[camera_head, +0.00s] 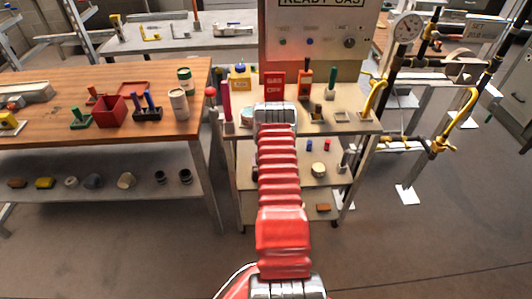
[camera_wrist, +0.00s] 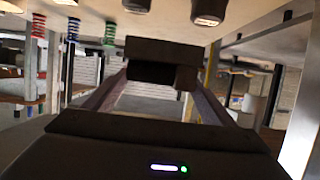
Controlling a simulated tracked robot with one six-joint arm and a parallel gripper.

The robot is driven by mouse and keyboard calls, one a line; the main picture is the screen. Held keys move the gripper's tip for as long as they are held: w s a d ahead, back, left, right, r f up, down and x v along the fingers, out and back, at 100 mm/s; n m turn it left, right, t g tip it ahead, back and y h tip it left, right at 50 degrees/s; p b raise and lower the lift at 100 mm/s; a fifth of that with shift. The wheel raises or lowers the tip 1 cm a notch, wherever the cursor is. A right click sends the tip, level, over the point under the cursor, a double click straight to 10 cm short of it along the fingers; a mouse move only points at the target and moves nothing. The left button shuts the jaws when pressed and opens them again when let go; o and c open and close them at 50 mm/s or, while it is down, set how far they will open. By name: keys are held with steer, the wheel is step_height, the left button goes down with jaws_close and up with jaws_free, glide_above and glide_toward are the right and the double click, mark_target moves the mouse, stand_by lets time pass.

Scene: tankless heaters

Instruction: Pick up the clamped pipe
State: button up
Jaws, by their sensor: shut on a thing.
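In the wrist view my gripper (camera_wrist: 160,72) is shut, and a dark, blocky thing (camera_wrist: 160,50) lies across its fingertips. I cannot tell from its shape whether this is the clamped pipe. In the head view my gripper is hidden beyond my red arm, over the small bench (camera_head: 240,128). A bent yellow pipe (camera_head: 374,98) stands at that bench's right end. Another yellow pipe (camera_head: 462,112) is fixed on the dark pipe rack at the right. I cannot tell which is the clamped one.
A grey heater panel (camera_head: 312,45) rises behind the small bench. A wooden table (camera_head: 45,118) with a red bin (camera_head: 110,112) stands at the left. A pressure gauge (camera_head: 408,27) tops the rack. The wrist view shows a pale surface (camera_wrist: 250,20) and coloured springs (camera_wrist: 73,28) overhead.

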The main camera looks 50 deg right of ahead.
steer(key=shift+f+v, duration=0.2)
steer(key=shift+v, duration=0.7)
